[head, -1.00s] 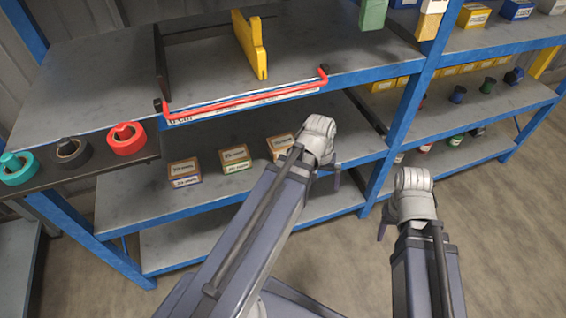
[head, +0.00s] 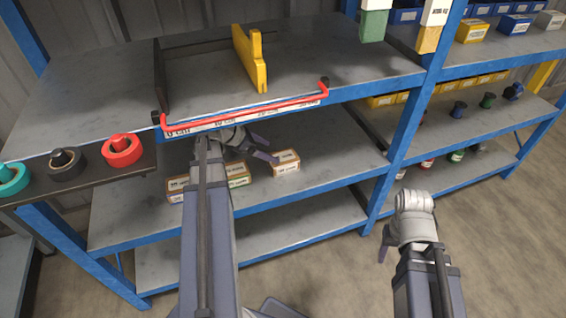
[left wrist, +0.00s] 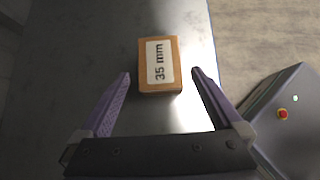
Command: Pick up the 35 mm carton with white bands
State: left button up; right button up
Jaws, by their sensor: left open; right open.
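A brown carton (left wrist: 160,85) with a white label reading "35 mm" lies on the grey shelf in the left wrist view. It sits between and just beyond the tips of my left gripper (left wrist: 161,74), which is open and empty. In the head view the carton (head: 286,165) is the rightmost of the row, with a pale band on its front. My left gripper (head: 271,150) reaches in beside it from the left. My right gripper (head: 384,254) is open, low in front of the shelving; only part of its fingers shows.
The upper shelf, with a red-railed front edge (head: 245,108), overhangs the left gripper. A blue upright (head: 400,130) stands to the right.

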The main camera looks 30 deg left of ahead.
aim_at(282, 157)
pick_arm(q)
jog(key=shift+b+x, duration=2.85)
jog(key=shift+x, duration=1.05)
jog(key=shift+w+f, duration=0.1)
jog(key=shift+f, duration=0.1)
jog(key=shift+r, duration=0.1)
jog(key=c, duration=1.3)
